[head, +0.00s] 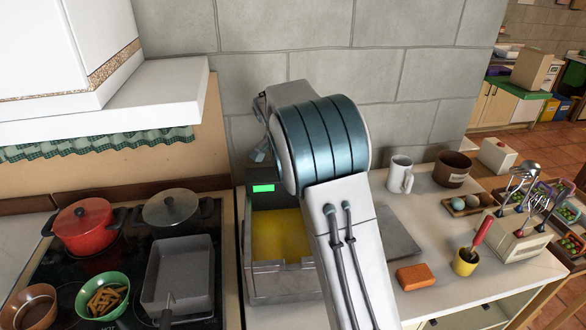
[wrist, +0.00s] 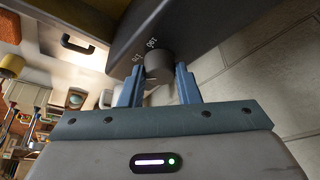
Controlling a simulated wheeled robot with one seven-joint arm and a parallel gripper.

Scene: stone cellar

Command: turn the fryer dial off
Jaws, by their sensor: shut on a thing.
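The fryer (head: 283,286) stands on the counter right of the hob, with yellow oil in its basin and a lit green display (head: 263,188) on its back panel. In the wrist view the dark round dial (wrist: 158,65) sits on the fryer's dark panel, with small white markings beside it that I cannot read surely. My gripper (wrist: 160,82) has its two blue-grey fingers on either side of the dial, shut on it.
A red pot (head: 92,228), a grey square pan (head: 180,275) and a green bowl of fries (head: 103,300) are on or by the hob. Right of my arm are a white mug (head: 400,175), an orange block (head: 412,277) and a yellow cup (head: 466,262). A stone wall (head: 330,60) rises behind.

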